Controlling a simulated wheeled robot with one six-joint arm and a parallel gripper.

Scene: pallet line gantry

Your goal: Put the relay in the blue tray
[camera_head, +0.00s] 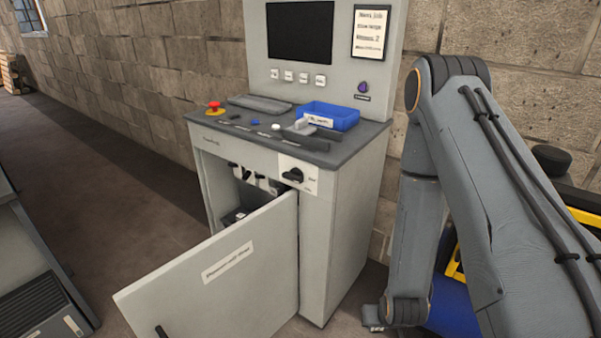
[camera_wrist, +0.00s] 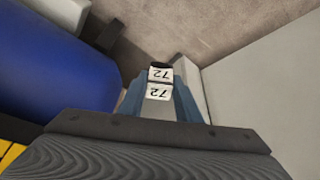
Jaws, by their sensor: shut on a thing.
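The blue tray (camera_head: 336,114) sits on the console's dark top, at its right rear, with a white label on its front. In the wrist view, my gripper (camera_wrist: 159,85) is shut on a small block with white faces marked "72", which I take for the relay (camera_wrist: 158,93). The fingers lie on either side of it. In the head view, my arm reaches down at the right of the console, well apart from the tray; the relay cannot be made out there.
The console's door (camera_head: 225,275) stands open at the front, showing dark parts inside. A red stop button (camera_head: 214,107) and small items are on the top. A blue barrel (camera_wrist: 55,65) is close on the left in the wrist view, with a pale panel (camera_wrist: 270,75) on the right.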

